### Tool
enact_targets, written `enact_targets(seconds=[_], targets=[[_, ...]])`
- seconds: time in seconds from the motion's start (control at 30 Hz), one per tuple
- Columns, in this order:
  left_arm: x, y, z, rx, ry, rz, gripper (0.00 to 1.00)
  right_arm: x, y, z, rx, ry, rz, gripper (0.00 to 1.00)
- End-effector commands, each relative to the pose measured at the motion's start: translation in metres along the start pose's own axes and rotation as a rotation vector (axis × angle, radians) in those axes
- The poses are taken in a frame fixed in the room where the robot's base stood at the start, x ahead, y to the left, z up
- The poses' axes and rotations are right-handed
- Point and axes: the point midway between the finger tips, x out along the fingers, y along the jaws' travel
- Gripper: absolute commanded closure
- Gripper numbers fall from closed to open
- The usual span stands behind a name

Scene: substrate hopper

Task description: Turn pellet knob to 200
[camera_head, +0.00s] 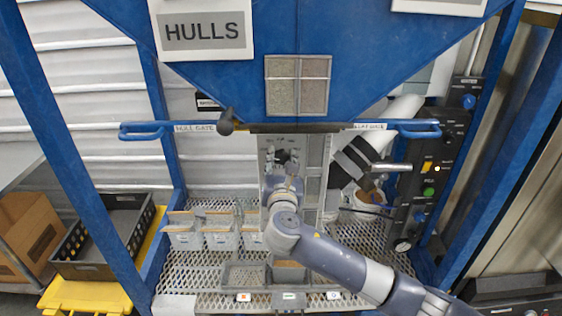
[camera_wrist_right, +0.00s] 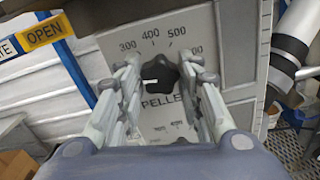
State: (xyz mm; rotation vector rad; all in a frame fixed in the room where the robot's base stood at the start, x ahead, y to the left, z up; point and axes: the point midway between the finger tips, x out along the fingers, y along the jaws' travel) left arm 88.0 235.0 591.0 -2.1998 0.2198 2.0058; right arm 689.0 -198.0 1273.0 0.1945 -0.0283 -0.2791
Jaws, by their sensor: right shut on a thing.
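The pellet knob (camera_wrist_right: 163,76) is a dark lobed knob on a pale dial panel (camera_wrist_right: 232,40) in the right wrist view. Its white pointer mark lies on the knob's left side, pointing left, below the printed 300. My right gripper (camera_wrist_right: 161,72) is shut on the knob, one finger on each side. In the head view my right gripper (camera_head: 285,170) is at the panel below the hopper (camera_head: 255,95), hiding most of the knob. My left gripper is not in view.
Blue handles (camera_head: 142,132) flank the hopper outlet. A black control box (camera_head: 437,165) with buttons stands to the right. White bins (camera_head: 222,238) sit on the mesh shelf (camera_head: 195,270) below. A second, partly hidden dial (camera_wrist_right: 172,132) lies under the pellet label.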

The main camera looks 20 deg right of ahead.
Motion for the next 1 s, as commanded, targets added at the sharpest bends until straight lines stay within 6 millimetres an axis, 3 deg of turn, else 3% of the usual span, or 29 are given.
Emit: enact_targets(seconds=[0.47, 0.5, 0.57, 1.0], targets=[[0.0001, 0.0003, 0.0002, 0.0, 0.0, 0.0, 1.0, -0.0003, -0.0005, -0.0026, -0.018, 0.004, -0.001, 0.9], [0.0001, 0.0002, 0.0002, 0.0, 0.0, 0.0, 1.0, -0.0003, -0.0005, -0.0026, -0.018, 0.004, -0.001, 0.62], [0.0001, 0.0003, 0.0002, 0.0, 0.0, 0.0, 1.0, -0.0004, -0.0004, -0.0026, -0.018, 0.004, -0.001, 0.48], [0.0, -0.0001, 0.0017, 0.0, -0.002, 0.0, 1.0, -0.0056, 0.0001, -0.0017, -0.016, 0.002, 0.001, 0.46]])
